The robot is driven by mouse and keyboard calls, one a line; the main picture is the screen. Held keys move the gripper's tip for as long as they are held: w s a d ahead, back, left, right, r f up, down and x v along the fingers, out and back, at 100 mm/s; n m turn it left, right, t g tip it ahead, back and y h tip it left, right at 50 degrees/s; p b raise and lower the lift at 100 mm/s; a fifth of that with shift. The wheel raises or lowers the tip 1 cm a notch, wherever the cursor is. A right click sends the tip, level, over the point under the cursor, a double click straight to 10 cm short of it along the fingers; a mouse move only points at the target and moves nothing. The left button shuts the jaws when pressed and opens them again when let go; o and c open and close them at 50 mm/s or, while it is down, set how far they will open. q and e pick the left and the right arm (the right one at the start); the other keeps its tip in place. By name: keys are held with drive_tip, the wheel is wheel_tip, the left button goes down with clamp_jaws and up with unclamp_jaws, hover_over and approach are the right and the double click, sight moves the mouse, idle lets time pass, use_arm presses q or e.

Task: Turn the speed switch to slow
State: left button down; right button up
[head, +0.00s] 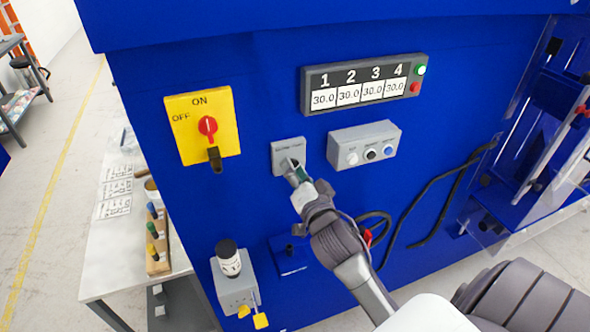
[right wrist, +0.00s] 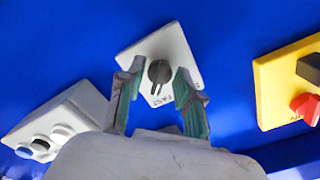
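The speed switch is a dark knob (right wrist: 159,72) on a small light-grey plate (right wrist: 178,48) on the blue machine; the plate also shows in the head view (head: 281,149). My right gripper (head: 295,171) is at the plate in the head view. In the right wrist view its green-padded fingers (right wrist: 158,80) stand apart, one on each side of the knob, with visible gaps. Contact cannot be told. My left gripper is out of view.
A yellow ON/OFF switch (head: 190,112) is left of the plate. A grey button box (head: 364,146) is to the right, below a numbered display (head: 338,77). Black cables (head: 445,200) hang at right.

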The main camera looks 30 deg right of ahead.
clamp_jaws()
drive_tip(key=shift+n, duration=0.4)
drive_tip(key=n, duration=1.7)
drive_tip(key=shift+f, duration=0.1)
drive_tip(key=shift+d+n, duration=0.1)
drive_tip(key=shift+n, duration=0.2)
